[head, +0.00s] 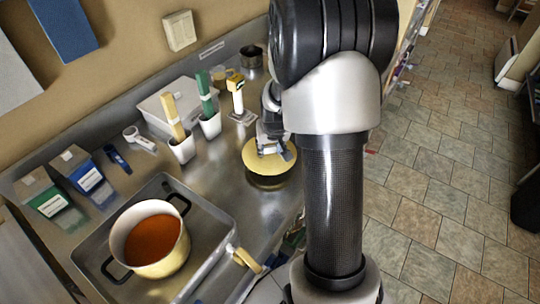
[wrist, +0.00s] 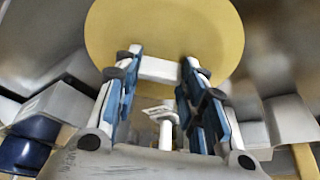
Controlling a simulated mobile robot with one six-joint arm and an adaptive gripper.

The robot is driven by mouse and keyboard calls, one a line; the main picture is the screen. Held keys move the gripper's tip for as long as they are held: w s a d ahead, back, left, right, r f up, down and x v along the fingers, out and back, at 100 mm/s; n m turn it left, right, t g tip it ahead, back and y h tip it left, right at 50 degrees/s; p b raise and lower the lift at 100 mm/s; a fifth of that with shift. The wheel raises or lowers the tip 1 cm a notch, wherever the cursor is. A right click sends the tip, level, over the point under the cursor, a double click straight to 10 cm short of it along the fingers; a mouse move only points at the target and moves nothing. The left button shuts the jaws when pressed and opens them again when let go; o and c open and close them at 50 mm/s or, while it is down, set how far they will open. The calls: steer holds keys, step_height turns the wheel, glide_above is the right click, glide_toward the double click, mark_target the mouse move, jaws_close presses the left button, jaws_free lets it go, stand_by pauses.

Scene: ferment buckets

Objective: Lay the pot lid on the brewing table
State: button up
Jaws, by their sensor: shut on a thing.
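The pot lid is a round yellow disc (head: 263,166), seen over the right part of the steel table. In the wrist view the lid (wrist: 165,25) fills the top middle, with a pale bar handle (wrist: 162,69) across its near part. My gripper (head: 274,148) is above the lid, and its fingers (wrist: 160,68) are shut on the handle. A dark band shows under the lid; I cannot tell whether the lid touches the table. The steel brewing table (head: 217,180) runs along the wall. An open pot (head: 158,266) of orange-brown liquid stands in a metal tray (head: 211,218).
Two white cups (head: 183,150) with tall coloured sticks, a yellow-topped device (head: 237,95) and a dark can (head: 251,57) stand behind the lid. Green and blue boxes (head: 86,178) are at left. Bare table lies between cups and tray.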

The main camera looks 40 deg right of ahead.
mark_target(270, 154)
steer(key=shift+f+b, duration=0.55)
steer(key=shift+f, duration=1.25)
steer(key=shift+f, duration=0.15)
steer(key=o, duration=1.1)
